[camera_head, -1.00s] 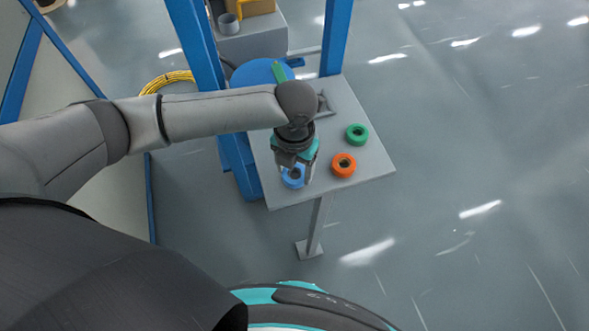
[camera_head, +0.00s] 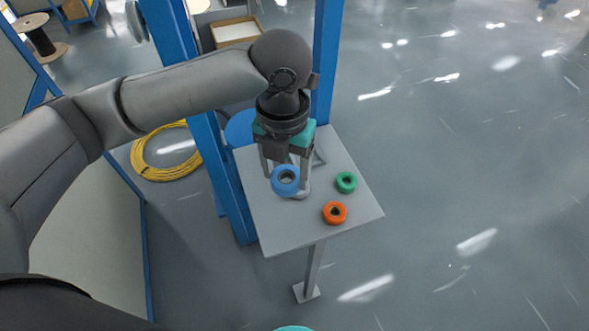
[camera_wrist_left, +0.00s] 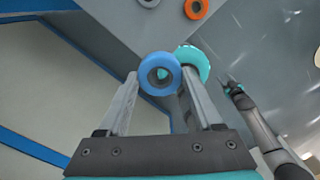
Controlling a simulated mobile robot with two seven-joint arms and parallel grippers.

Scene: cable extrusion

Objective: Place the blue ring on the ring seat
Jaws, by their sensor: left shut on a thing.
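My left gripper (camera_head: 287,180) is shut on the blue ring (camera_head: 285,180), held above the grey table in the head view. In the left wrist view the blue ring (camera_wrist_left: 160,73) sits between the fingertips, with its hole facing the camera. A pale round piece (camera_head: 302,192) shows on the table just behind the ring and fingers. It may be the ring seat, but it is partly hidden. In the left wrist view my right gripper (camera_wrist_left: 230,80) is small at the end of a dark arm, and its jaws are unclear.
A green ring (camera_head: 346,182) and an orange ring (camera_head: 335,213) lie on the table (camera_head: 280,235), right of the held ring. A grey bracket (camera_head: 319,157) stands behind the gripper. Blue posts (camera_head: 327,60) rise at the table's back and left. The table's front left is clear.

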